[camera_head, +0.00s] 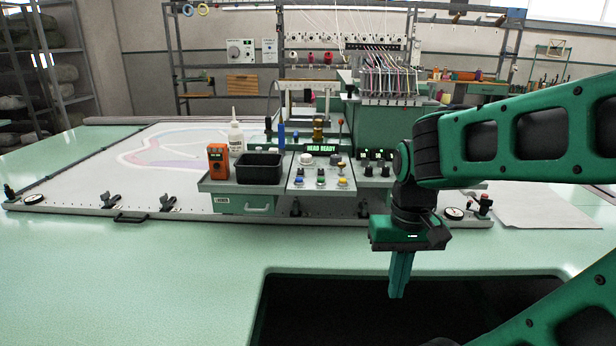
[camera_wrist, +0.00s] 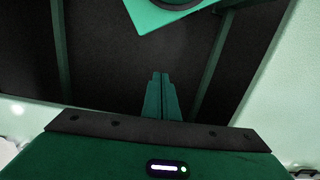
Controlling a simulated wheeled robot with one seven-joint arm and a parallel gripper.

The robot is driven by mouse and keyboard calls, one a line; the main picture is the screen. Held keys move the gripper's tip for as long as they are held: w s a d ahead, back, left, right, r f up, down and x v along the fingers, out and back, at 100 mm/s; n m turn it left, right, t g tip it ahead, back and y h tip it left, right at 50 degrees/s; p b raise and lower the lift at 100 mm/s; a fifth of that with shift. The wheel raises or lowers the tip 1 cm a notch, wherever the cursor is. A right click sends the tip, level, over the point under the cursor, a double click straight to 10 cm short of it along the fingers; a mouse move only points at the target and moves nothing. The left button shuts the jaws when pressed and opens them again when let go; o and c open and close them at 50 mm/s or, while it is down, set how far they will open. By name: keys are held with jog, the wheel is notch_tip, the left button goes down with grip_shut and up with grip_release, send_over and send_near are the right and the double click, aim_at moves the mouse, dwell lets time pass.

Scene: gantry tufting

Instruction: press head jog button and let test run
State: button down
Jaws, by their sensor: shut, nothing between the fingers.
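My gripper (camera_head: 398,290) is shut and empty. It points down at the near side of the bench, in front of and to the right of the control console (camera_head: 300,189). Its closed fingers (camera_wrist: 160,80) also show in the wrist view, above a dark opening. The console has a sloped panel with several small buttons in blue, green, yellow and white. A lit display (camera_head: 321,148) above the panel reads "HEAD READY" in green. The button labels are too small to read, so I cannot tell which one is the head jog button. The tufting head (camera_head: 390,85) with many threads stands behind the console.
A dark rectangular opening (camera_head: 300,310) lies in the front of the green bench. A black bin (camera_head: 259,168), an orange handheld device (camera_head: 218,161) and a white bottle (camera_head: 236,137) stand on the console's left. A framed cloth (camera_head: 100,188) covers the left. The bench front left is clear.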

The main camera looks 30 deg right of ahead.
jog(key=shift+d, duration=0.15)
jog(key=w+d+r+n+t+h, duration=0.1)
jog(key=w+d+r, duration=0.15)
jog(key=w, duration=0.25)
jog(key=w+d+r+t+h, duration=0.1)
jog(key=w+d+r+h, duration=0.15)
jog(key=w, duration=0.25)
jog(key=w+d+r+n, duration=0.1)
jog(key=w+d+r, duration=0.1)
jog(key=w+r, duration=0.25)
jog(key=w+a+r+n+t+h, duration=0.1)
jog(key=w+r, duration=0.4)
jog(key=w, duration=0.5)
jog(key=w+a+r+n+t+h, duration=0.1)
jog(key=w+r+t+h, duration=0.1)
jog(key=w+r, duration=0.3)
jog(key=w+h, duration=0.1)
jog(key=w, duration=0.3)
jog(key=shift+w+a+r+n+t, duration=0.3)
jog(key=shift+w+r+n+t, duration=0.05)
jog(key=shift+w+n+t, duration=0.05)
send_over(321, 181)
jog(key=f, duration=0.8)
jog(key=shift+w+a, duration=0.15)
jog(key=shift+a, duration=0.05)
jog(key=shift+f, duration=0.4)
